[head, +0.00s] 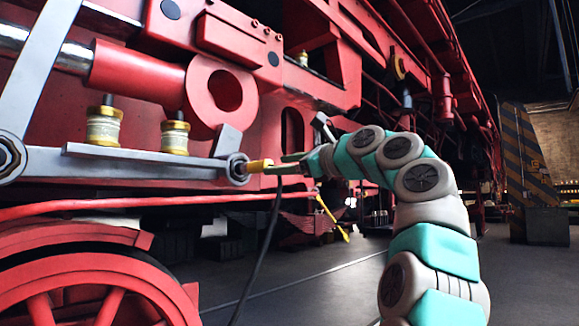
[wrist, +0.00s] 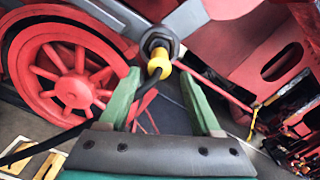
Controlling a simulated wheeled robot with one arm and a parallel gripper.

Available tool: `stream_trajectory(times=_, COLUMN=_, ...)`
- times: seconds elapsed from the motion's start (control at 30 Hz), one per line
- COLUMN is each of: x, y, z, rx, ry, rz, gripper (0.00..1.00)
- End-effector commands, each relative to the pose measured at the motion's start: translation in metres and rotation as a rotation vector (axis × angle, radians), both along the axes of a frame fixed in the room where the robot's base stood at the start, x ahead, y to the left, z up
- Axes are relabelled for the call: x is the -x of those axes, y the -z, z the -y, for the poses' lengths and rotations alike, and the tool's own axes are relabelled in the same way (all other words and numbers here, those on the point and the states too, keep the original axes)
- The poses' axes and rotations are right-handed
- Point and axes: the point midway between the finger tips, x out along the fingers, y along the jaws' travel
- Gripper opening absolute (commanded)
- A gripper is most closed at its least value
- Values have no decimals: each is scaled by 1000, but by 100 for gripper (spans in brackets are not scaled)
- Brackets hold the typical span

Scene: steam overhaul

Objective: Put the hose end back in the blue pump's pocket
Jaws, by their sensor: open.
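The yellow hose end (head: 260,165) sits at the grey rod's round joint (head: 237,169) on the red locomotive, with a black hose (head: 268,228) hanging from it. My gripper (head: 279,163) is open, its green fingers pointing at the hose end from the right. In the wrist view the yellow hose end (wrist: 158,65) lies near the fingertips of my gripper (wrist: 160,76), between their lines. The black hose (wrist: 140,101) curves down toward the left finger. I cannot tell whether the fingers touch the hose end. No blue pump or pocket is in view.
Two brass pots (head: 103,126) stand on the grey rod. A red wheel (head: 85,290) is below left. A yellow piece (head: 333,220) hangs beneath the locomotive. A striped pillar (head: 537,170) stands at right. Grey floor (head: 310,285) is open between wheel and arm.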

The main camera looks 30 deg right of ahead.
Motion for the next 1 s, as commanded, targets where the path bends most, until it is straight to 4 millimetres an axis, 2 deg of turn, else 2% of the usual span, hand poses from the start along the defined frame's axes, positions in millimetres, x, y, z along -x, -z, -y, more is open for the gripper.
stream_trajectory(times=1.0, x=-35, y=-3, z=-14, rx=-3, ry=-4, rz=2, gripper=65)
